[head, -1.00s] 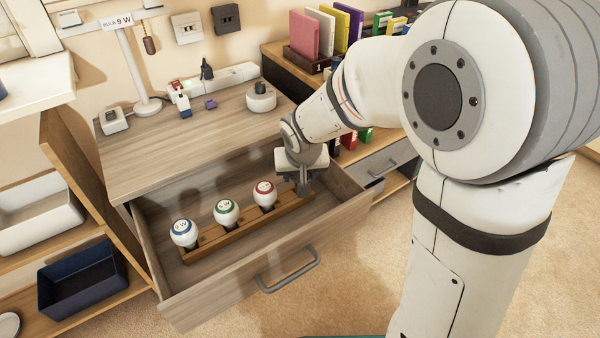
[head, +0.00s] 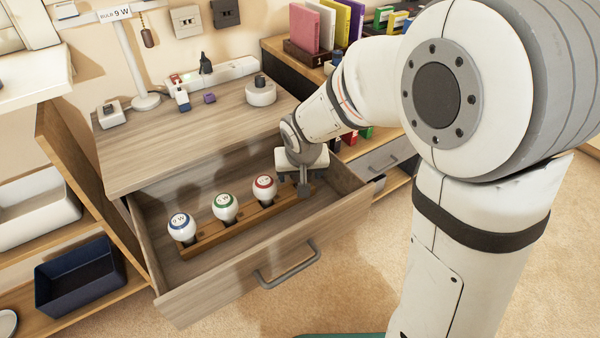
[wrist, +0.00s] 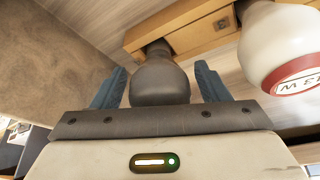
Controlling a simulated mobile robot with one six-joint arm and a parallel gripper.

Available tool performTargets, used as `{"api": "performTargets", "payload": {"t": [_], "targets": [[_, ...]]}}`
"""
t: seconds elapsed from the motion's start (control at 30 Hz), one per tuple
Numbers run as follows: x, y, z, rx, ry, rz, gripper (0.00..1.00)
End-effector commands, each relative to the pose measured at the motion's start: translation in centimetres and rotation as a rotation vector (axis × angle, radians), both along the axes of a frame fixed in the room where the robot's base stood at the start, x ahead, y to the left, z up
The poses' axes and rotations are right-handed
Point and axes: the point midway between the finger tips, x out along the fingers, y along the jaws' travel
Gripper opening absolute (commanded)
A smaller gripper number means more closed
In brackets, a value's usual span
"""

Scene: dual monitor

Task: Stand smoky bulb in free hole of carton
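The wooden carton (head: 213,246) lies in the open drawer. Three white bulbs stand in it, with blue (head: 181,228), green (head: 225,207) and red (head: 264,188) rings. My gripper (head: 295,190) is low over the carton's right end. In the wrist view, the smoky bulb (wrist: 160,84) is between my gripper's blue-grey fingers (wrist: 161,88). Thin gaps show on both sides of it, so the fingers look open around it. Its narrow neck points into a hole at the carton's edge (wrist: 190,38); how deep is hidden. The red-ringed bulb (wrist: 285,50) is close to the right finger.
Shelves with a blue bin (head: 80,280) are at the left.

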Motion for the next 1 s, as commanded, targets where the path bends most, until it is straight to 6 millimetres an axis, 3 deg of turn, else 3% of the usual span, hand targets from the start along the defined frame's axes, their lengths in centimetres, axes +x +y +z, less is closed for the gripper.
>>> {"api": "performTargets", "payload": {"t": [0.3, 0.7, 1.0], "targets": [[-0.1, 0.0, 0.3, 0.0, -0.001, 0.0, 0.73], [-2.4, -0.2, 6.1, 0.001, -0.002, 0.001, 0.73], [-3.0, -0.3, 7.2, -0.001, 0.001, 0.001, 0.73]]}}
